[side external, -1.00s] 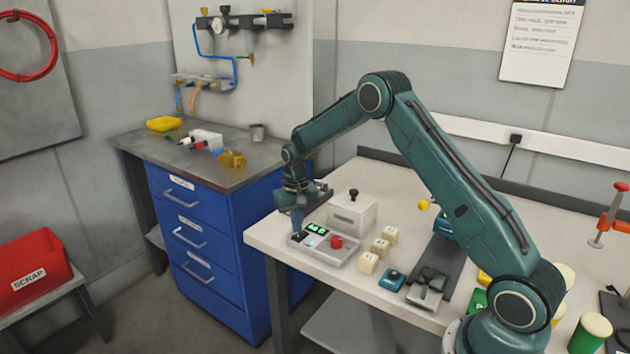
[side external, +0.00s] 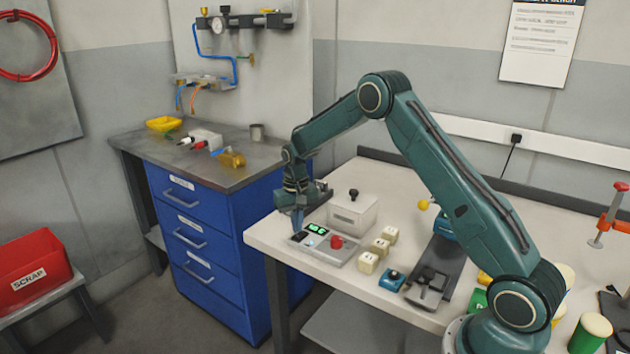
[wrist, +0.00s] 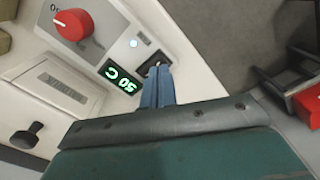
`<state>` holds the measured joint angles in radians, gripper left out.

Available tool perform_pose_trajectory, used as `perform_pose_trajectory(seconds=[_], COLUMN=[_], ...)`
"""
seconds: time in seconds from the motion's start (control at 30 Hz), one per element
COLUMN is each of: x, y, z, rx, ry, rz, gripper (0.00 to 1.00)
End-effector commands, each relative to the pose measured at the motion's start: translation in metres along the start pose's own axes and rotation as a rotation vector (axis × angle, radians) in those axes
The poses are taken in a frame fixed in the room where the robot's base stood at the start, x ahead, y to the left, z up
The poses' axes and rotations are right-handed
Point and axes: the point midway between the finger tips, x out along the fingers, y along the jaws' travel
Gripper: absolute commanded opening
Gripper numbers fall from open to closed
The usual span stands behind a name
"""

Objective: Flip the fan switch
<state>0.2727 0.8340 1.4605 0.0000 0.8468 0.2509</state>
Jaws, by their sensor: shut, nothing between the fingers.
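A grey control box (side external: 326,255) stands at the near left corner of the bench. It carries a red knob (side external: 336,242), a green lit display (side external: 315,228) and a small dark switch (side external: 299,237). My gripper (side external: 298,226) points down over the switch end of the box. In the wrist view the blue fingers (wrist: 158,86) are shut together and empty. Their tips are at the black switch (wrist: 154,63) and partly cover it; I cannot tell if they touch it. The display (wrist: 121,80) reads 50 C. A small pale light (wrist: 133,43) glows beside the switch.
A white lidded box (side external: 352,213) with a black knob stands just behind the control box. Several cream blocks (side external: 368,262) and a blue button box (side external: 392,279) lie to the right. The bench edge drops to the floor at the left.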

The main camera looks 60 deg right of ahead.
Motion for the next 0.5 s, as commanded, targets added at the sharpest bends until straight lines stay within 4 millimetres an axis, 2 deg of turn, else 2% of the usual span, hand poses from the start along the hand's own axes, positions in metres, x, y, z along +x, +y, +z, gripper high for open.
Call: perform_pose_trajectory(seconds=[0.5], x=[0.0058], y=[0.0001], z=[0.0002], rx=[0.0], ry=[-0.001], rz=[0.0], gripper=[0.0])
